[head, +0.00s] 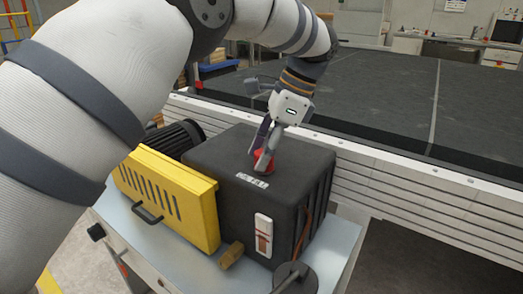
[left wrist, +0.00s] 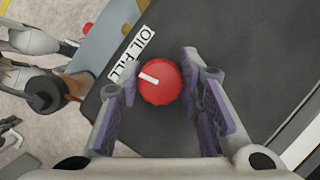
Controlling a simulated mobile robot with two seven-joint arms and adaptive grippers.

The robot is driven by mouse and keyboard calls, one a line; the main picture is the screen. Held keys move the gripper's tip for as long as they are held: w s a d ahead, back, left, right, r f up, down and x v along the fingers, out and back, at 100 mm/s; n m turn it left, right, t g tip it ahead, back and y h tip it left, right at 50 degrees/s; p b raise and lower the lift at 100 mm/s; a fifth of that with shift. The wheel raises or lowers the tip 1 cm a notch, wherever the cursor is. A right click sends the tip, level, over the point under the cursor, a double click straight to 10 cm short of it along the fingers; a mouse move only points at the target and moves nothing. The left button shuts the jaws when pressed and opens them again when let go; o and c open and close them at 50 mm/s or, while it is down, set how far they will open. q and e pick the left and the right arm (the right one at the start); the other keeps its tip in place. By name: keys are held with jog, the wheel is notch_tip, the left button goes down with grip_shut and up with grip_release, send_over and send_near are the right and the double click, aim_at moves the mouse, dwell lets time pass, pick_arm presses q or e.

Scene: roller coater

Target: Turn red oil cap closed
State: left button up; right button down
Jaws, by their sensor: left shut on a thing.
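The red oil cap (head: 264,162) sits on top of the black box-shaped unit (head: 229,158). In the left wrist view the cap (left wrist: 160,82) is round, with a white mark (left wrist: 149,78) pointing up and left, beside an "OIL FILL" label (left wrist: 132,52). My left gripper (head: 264,150) reaches down from above onto the cap. Its fingers are on either side of the cap and are shut on it. In the head view they hide part of the cap. My right gripper is not in view.
A yellow guard (head: 168,198) with a handle stands left of the unit, near a dark motor (head: 172,137). A sight gauge (head: 263,236) is on the unit's front. A large dark conveyor table (head: 400,95) lies behind. The space above the unit is otherwise clear.

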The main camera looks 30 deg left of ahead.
pick_arm(q)
jog(key=shift+m+t, duration=0.4)
jog(key=shift+m, duration=0.7)
jog(key=o, duration=1.1)
jog(key=shift+o, duration=0.2)
jog(key=v, duration=1.2)
jog(key=shift+d, duration=0.2)
jog(key=shift+s+f, duration=0.1)
